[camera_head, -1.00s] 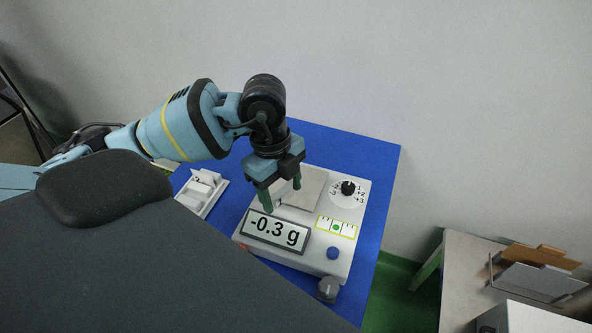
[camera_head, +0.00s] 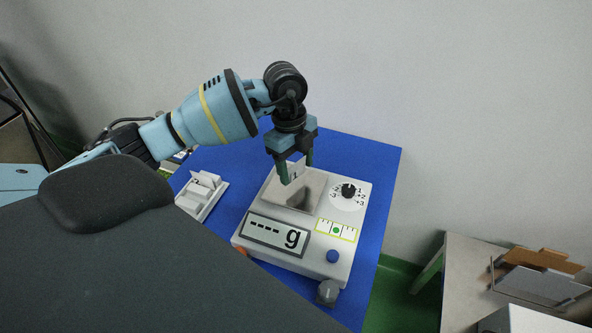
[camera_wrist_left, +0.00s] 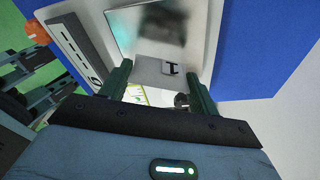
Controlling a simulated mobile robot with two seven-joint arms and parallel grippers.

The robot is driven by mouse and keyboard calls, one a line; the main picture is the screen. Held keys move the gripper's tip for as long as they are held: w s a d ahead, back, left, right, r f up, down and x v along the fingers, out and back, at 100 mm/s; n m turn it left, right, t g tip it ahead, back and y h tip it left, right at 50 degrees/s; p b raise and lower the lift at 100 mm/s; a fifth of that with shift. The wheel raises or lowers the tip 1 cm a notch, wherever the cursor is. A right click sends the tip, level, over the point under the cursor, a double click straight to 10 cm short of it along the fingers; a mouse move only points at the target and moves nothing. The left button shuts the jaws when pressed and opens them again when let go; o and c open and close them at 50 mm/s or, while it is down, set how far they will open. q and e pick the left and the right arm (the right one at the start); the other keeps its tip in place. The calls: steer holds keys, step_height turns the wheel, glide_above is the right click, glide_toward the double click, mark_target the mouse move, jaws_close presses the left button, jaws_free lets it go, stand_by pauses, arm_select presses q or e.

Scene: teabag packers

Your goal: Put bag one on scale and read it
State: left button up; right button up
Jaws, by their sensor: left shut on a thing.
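The scale (camera_head: 342,230) is a white box with a square metal pan (camera_head: 308,203). Its display (camera_head: 277,235) shows dashes and "g", with no number. My left gripper (camera_head: 297,173) is over the far left part of the pan, pointing down. It is shut on bag one (camera_wrist_left: 152,70), a pale bag with a black mark like a 1, seen between the fingers in the left wrist view. The bag is mostly hidden in the head view. I cannot tell whether it touches the pan. My right gripper is not in view.
A white holder (camera_head: 211,204) with pale pieces stands left of the scale on the blue table top (camera_head: 345,150). A side table (camera_head: 460,270) with boards stands at right.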

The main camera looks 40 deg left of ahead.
arm_select(q)
steer(key=shift+f, duration=1.15)
steer(key=shift+f, duration=0.1)
steer(key=o, duration=0.9)
steer(key=r, duration=0.4)
steer(key=a+r, duration=0.1)
steer(key=r, duration=0.7)
steer(key=shift+a+r+p, duration=0.1)
steer(key=shift+a+p, duration=0.2)
steer(key=shift+a, duration=0.1)
